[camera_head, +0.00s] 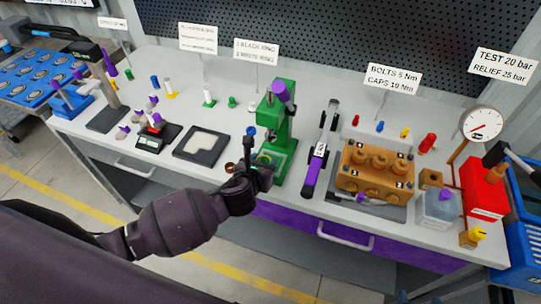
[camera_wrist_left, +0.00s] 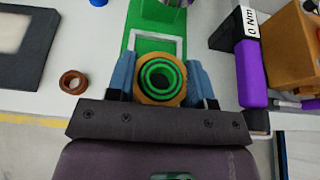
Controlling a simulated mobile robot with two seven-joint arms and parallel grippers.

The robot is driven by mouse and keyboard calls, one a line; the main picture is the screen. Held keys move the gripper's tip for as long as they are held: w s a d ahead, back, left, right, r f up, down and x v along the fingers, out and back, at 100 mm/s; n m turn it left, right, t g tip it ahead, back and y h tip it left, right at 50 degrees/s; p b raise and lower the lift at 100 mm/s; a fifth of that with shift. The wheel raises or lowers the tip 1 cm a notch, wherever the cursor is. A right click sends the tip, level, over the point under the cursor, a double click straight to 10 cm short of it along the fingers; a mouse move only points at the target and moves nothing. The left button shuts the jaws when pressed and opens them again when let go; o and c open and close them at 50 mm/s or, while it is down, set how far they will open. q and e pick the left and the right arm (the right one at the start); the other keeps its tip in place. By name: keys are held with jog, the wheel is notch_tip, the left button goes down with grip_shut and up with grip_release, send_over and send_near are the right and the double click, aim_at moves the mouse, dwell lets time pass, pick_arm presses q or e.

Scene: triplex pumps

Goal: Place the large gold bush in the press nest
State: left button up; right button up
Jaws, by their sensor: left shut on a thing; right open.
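The large gold bush (camera_wrist_left: 143,96) is a thick ring between the blue fingers of my left gripper (camera_wrist_left: 160,82) in the left wrist view. Green rings show through its bore. In the head view my left gripper (camera_head: 256,176) is at the front of the green press (camera_head: 278,130), and it hides most of the bush. The press's green base (camera_wrist_left: 136,43) with a pale square frame (camera_wrist_left: 181,50) lies just beyond the bush. I cannot tell whether the bush touches it. My right gripper (camera_head: 418,297) barely shows at the bottom edge, dark and empty.
A smaller brown ring (camera_wrist_left: 73,82) lies on the bench left of my left gripper. A black tray (camera_head: 203,144) with a pale insert is further left. A purple-handled wrench (camera_head: 314,170) and the gold pump block (camera_head: 375,170) stand to the right of the press.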

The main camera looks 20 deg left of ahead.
pick_arm(q)
jog(key=shift+x, duration=1.85)
jog(key=shift+w+f+b, duration=0.85)
jog(key=shift+w+f, duration=0.1)
jog(key=shift+w+d+f+b, duration=0.1)
jog(key=shift+w+f+b, duration=0.1)
jog(key=shift+b, duration=0.2)
jog(key=shift+w+f, duration=0.15)
pick_arm(e)
jog(key=shift+x, duration=0.85)
jog(key=shift+a, duration=0.15)
jog(key=shift+t, duration=0.3)
